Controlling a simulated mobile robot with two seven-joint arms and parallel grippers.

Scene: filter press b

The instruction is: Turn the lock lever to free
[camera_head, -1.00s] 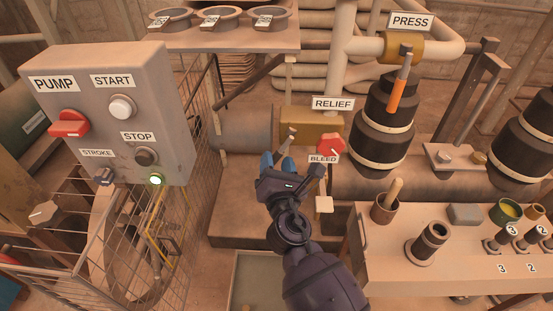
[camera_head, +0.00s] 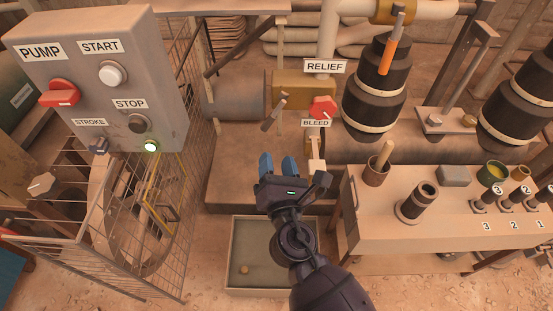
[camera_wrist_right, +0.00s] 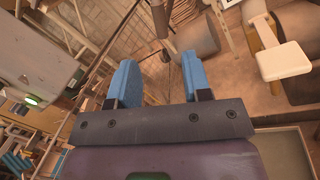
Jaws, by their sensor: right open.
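No label reading LOCK shows. A short grey lever (camera_head: 274,112) slants beside the brass block under the RELIEF sign, left of the red BLEED knob (camera_head: 323,107); I cannot tell for certain that it is the lock lever. My right gripper (camera_head: 278,163) has blue fingers spread apart with nothing between them, below and apart from this lever in the head view. In the right wrist view my gripper (camera_wrist_right: 160,80) is also open and empty, with a dark rod end beyond its fingertips. My left gripper is not in view.
The grey pump panel (camera_head: 165,75) and wire cage (camera_head: 110,235) stand at left. A pale bleed handle (camera_head: 315,165) hangs right of my fingers. A tray (camera_head: 235,260) lies below my arm. A bench (camera_head: 400,230) with cups and fittings is at right.

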